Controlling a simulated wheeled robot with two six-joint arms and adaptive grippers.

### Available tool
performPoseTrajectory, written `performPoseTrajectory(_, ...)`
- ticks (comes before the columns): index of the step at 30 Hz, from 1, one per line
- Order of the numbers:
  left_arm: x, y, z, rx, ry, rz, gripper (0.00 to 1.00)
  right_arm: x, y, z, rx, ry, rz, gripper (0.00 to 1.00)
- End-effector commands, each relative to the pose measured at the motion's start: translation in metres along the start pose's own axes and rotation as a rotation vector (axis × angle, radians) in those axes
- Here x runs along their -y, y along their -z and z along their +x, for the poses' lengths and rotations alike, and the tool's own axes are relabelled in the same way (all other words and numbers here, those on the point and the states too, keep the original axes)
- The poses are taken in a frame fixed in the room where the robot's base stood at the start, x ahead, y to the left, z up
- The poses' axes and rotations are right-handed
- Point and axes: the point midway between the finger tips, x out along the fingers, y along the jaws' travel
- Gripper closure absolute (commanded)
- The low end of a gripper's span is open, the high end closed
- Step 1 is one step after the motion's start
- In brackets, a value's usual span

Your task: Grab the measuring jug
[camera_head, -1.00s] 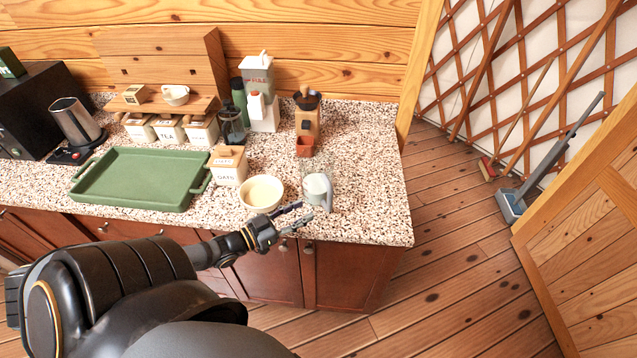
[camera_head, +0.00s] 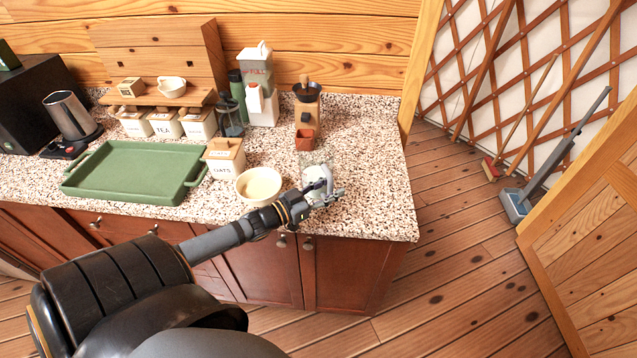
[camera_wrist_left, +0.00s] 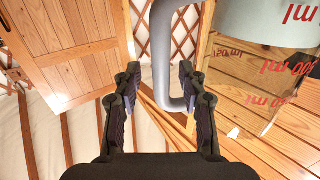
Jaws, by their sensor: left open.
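The measuring jug (camera_head: 314,174) stands near the front right of the speckled counter, partly hidden by my left gripper (camera_head: 326,194). In the left wrist view the clear jug (camera_wrist_left: 265,75) with red ml marks fills the upper right. Its grey handle (camera_wrist_left: 161,60) comes down between the two open fingers of my left gripper (camera_wrist_left: 160,100). The fingers stand apart on either side of the handle, and I cannot tell whether either touches it. My right gripper is not in view.
A cream bowl (camera_head: 258,185) stands just left of the jug. An oats canister (camera_head: 225,158) and a green tray (camera_head: 135,174) are further left. The counter's right end (camera_head: 375,190) is clear.

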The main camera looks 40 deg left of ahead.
Motion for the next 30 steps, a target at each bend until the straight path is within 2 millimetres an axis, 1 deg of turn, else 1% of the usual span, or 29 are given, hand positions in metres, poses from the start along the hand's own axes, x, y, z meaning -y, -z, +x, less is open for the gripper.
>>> performPoseTrajectory(1, 0.0001, -0.0031, 0.0038, -0.001, 0.001, 0.001, 0.58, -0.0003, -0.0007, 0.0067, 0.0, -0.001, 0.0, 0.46)
performPoseTrajectory(8, 0.0001, 0.0007, 0.0057, 0.001, 0.001, 0.0, 0.58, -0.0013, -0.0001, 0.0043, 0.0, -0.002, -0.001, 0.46)
performPoseTrajectory(11, 0.0001, 0.0006, 0.0055, 0.001, 0.001, 0.0, 0.71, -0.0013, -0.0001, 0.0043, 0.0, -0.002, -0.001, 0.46)
performPoseTrajectory(15, 0.0001, 0.0005, 0.0054, 0.001, 0.001, 0.0, 0.9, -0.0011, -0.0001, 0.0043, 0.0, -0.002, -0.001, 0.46)
performPoseTrajectory(17, 0.0001, 0.0004, 0.0054, 0.001, 0.001, 0.0, 0.98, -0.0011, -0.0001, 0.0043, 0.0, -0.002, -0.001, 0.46)
performPoseTrajectory(18, 0.0001, 0.0004, 0.0054, 0.001, 0.001, 0.0, 1.0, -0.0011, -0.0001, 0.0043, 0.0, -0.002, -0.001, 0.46)
performPoseTrajectory(30, 0.0001, 0.0004, 0.0053, 0.001, 0.001, 0.0, 1.0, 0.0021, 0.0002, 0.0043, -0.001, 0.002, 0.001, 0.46)
